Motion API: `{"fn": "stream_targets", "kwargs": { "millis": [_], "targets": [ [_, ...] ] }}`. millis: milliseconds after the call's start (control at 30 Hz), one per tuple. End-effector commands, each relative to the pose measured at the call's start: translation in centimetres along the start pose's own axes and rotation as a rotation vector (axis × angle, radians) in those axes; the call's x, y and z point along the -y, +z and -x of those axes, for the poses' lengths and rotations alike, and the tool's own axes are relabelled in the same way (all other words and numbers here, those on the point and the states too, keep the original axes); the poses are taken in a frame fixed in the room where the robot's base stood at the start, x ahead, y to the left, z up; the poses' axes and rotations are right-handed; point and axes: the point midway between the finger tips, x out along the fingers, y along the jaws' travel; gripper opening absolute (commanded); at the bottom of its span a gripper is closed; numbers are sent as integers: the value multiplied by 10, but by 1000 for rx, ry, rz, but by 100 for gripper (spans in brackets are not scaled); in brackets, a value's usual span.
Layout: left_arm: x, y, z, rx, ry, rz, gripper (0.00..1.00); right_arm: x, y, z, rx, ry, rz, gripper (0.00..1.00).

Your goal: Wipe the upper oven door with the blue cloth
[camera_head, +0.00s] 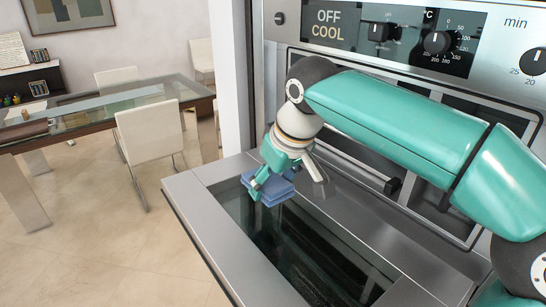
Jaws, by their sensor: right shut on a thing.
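The upper oven door (190,205) is swung down and lies open, with its glass panel (300,255) facing up inside a metal frame. My right gripper (272,186) is over the far left part of the glass. It is shut on the blue cloth (277,194), which looks folded and lies at or just above the glass; I cannot tell if it touches. My right arm reaches in from the right across the oven front and hides part of it. My left gripper is not in view.
The oven control panel (345,28) has several knobs and a display reading "OFF COOL". To the left, beyond the door, are a glass table (110,103), a white chair (150,132) and open floor (100,245).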

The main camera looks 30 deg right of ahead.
Motion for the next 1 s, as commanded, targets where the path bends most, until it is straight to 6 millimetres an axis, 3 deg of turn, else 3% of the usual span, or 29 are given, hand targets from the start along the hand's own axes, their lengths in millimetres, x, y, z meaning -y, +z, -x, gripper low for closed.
{"fn": "stream_targets", "kwargs": {
  "millis": [33, 300, 1000],
  "targets": [
    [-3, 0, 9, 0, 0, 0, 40, 0, -4, 9, -1, 0, 0, 34],
    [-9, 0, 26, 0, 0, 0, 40, 0, -11, 27, -1, 0, 1, 34],
    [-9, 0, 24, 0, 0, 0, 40, 0, -11, 25, -2, -1, 1, 34]
  ]
}}
